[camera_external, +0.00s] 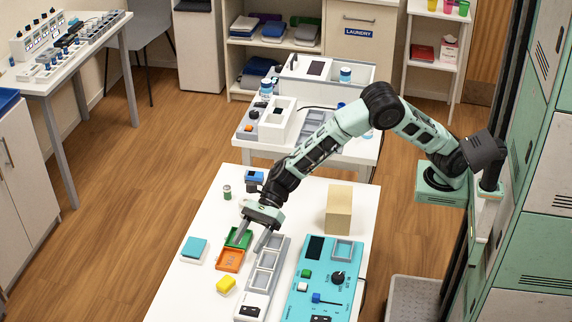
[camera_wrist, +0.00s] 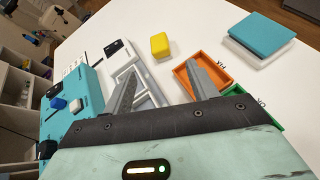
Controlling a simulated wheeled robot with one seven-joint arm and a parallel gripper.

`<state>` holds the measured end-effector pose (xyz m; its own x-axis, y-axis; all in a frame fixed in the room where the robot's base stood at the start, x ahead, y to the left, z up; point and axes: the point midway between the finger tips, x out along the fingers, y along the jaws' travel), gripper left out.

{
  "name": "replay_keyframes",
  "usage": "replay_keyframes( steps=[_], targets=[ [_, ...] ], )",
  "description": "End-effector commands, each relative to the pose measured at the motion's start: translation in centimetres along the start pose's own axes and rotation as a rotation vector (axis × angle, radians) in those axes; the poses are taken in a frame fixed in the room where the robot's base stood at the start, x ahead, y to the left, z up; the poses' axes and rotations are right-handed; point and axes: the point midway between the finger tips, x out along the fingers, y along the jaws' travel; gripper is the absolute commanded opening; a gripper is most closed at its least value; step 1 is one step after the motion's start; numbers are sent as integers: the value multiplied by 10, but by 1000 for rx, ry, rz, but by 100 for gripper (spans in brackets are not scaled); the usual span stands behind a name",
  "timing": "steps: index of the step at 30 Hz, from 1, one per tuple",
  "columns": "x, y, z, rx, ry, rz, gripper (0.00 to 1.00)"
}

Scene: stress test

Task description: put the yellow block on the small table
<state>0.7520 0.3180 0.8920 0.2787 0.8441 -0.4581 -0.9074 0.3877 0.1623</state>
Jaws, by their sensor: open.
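The yellow block (camera_external: 226,284) lies near the front left part of the white table (camera_external: 203,218). In the wrist view the yellow block (camera_wrist: 160,45) is beyond the fingertips, with nothing touching it. My gripper (camera_external: 250,246) is open and empty, pointing down over the table. Its fingers are above the area of the green tray (camera_external: 238,238), orange tray (camera_external: 230,260) and grey-white rack (camera_external: 266,268), up and to the right of the block. A second, smaller white table (camera_external: 262,151) stands behind; I cannot tell which table is the small one.
A teal control panel (camera_external: 325,275) fills the right front. A tan box (camera_external: 339,209) and a small can (camera_external: 227,192) stand farther back. The second table carries white boxes and bottles.

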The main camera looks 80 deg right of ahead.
Motion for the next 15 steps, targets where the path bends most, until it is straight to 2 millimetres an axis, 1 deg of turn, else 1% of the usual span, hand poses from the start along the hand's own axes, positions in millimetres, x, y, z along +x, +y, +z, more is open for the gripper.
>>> replay_keyframes(
  steps=[8, 11, 15],
  targets=[
    [1, 0, -1, 1, 1, 1, 58],
    [1, 1, -10, 10, 10, 2, 58],
    [-2, 1, -31, 18, 19, -3, 58]
  ],
)
